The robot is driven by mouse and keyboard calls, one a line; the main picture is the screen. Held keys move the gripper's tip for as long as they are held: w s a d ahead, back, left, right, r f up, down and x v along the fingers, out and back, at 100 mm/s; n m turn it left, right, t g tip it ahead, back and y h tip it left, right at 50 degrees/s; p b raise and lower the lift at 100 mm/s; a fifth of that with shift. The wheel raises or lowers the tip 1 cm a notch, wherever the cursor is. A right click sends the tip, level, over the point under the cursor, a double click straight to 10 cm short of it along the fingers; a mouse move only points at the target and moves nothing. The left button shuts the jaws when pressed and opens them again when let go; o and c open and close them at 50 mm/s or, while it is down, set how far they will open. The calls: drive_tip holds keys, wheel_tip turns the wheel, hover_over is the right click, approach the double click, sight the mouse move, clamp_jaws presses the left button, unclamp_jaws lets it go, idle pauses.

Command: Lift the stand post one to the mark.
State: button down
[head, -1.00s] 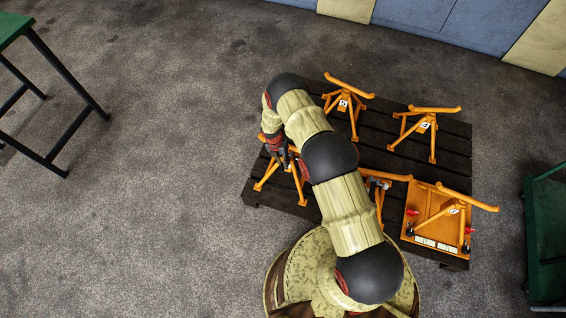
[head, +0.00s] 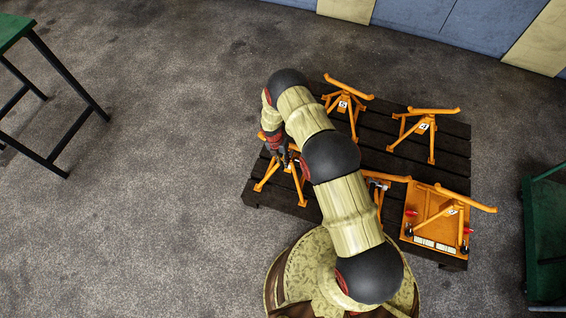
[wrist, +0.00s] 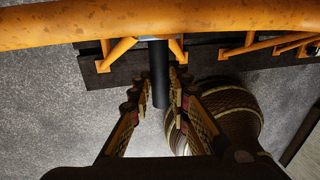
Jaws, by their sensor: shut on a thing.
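In the head view, the orange stand (head: 288,182) at the pallet's front left has splayed legs. My gripper (head: 284,160) is at this stand, and my arm hides much of it. In the wrist view, a dark grey post (wrist: 160,72) stands between the two fingers of my gripper (wrist: 156,98), below an orange crossbar (wrist: 160,22). My gripper is shut on the post. The orange feet lie beyond it on the pallet. No number shows on this stand, and I cannot make out a height mark.
The dark pallet (head: 380,135) also bears stands marked 5 (head: 343,103) and 4 (head: 424,127). An orange plate (head: 425,215) and another stand are at front right. A green cart (head: 545,230) is on the right, a green table (head: 12,28) on the left.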

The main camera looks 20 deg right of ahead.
wheel_tip(320, 180, up, 10)
drive_tip(key=p, duration=0.4)
drive_tip(key=shift+w+r, duration=0.15)
drive_tip(key=shift+r, duration=0.05)
drive_tip(key=c, duration=1.7)
unclamp_jaws()
drive_tip(key=shift+f, duration=0.1)
drive_tip(key=r, duration=0.4)
drive_tip(key=a+r, duration=0.1)
drive_tip(key=r, duration=0.3)
drive_tip(key=w+a+r, duration=0.1)
drive_tip(key=r, duration=0.2)
drive_tip(key=shift+r, duration=0.4)
drive_tip(key=shift+w, duration=0.1)
